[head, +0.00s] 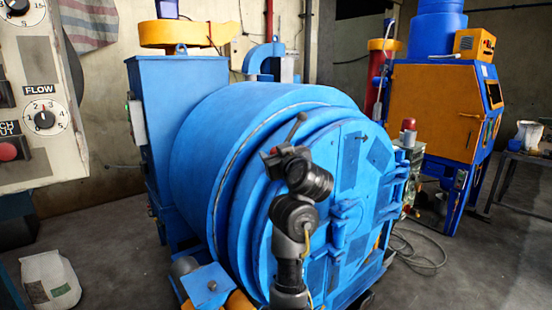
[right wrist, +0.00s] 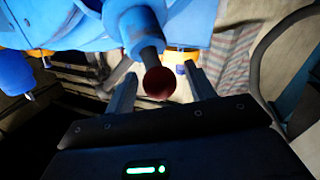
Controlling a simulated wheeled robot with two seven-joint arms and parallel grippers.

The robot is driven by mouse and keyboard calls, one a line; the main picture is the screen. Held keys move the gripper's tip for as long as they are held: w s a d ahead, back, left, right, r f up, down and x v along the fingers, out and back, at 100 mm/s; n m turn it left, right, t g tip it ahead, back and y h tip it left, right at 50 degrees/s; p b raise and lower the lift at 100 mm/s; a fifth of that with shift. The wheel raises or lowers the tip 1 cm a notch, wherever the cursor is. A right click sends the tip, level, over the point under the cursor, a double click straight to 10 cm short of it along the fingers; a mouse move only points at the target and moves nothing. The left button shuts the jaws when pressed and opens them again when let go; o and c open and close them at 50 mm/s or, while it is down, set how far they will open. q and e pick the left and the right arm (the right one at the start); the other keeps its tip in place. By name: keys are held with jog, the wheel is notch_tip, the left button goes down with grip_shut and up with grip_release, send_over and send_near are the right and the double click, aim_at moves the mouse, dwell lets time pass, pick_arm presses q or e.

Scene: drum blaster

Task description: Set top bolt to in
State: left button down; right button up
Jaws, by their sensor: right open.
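The blue drum blaster (head: 262,150) fills the middle of the head view, its round door (head: 345,160) facing right. A thin grey lever (head: 297,126) sticks up at the door's upper left edge, beside my right gripper (head: 271,158). In the right wrist view, a dark rod with a dark red knob (right wrist: 159,83), seemingly the top bolt's handle, points towards the camera from a blue part. My right gripper (right wrist: 161,92) is open, with one finger on each side of the knob. I cannot tell whether either finger touches it. My left gripper is not in view.
A grey control panel (head: 30,90) with a FLOW dial stands at the left. An orange and blue cabinet (head: 435,110) stands at the back right, with a cable (head: 425,250) on the floor nearby.

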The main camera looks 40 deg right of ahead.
grip_shut()
dwell(0.3)
